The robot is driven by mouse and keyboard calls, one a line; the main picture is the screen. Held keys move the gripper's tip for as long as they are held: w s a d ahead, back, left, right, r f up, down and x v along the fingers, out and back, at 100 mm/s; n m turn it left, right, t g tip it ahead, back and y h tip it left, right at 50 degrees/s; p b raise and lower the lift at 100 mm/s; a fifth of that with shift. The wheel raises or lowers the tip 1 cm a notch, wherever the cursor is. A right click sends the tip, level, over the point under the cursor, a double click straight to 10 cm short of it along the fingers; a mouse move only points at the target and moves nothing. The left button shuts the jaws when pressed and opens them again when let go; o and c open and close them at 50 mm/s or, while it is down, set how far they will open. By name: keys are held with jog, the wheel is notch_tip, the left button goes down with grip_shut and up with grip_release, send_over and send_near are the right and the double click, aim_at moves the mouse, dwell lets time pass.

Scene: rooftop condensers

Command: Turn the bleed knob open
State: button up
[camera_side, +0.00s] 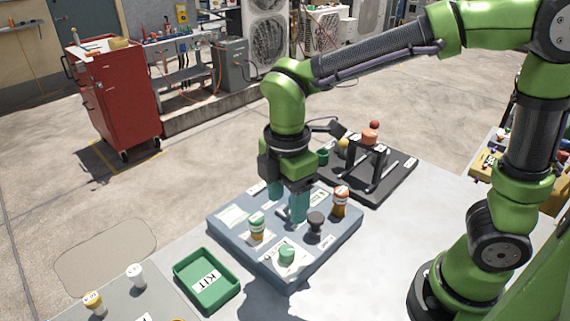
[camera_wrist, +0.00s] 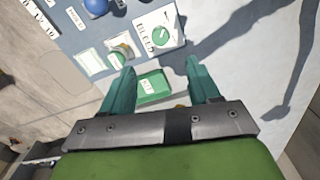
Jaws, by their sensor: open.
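The bleed knob (camera_side: 286,254) is a round green knob on a white plate near the front corner of the blue-grey panel (camera_side: 235,246). In the wrist view the knob (camera_wrist: 161,35) sits on its white plate beside printed lettering that seems to read BLEED, beyond my fingertips. My gripper (camera_side: 288,208) points down over the middle of the panel, behind the knob in the side view and apart from it. Its two teal fingers are spread with nothing between them, as the wrist view also shows (camera_wrist: 160,68).
A green KIT tray (camera_side: 207,280) lies left of the panel. A black fixture (camera_side: 370,165) stands behind. Bare table lies to the right.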

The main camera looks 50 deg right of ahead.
aim_at(287, 249)
notch_tip(287, 249, down, 13)
jog(key=shift+f, duration=0.15)
jog(key=shift+c, duration=0.4)
jog(key=c, duration=1)
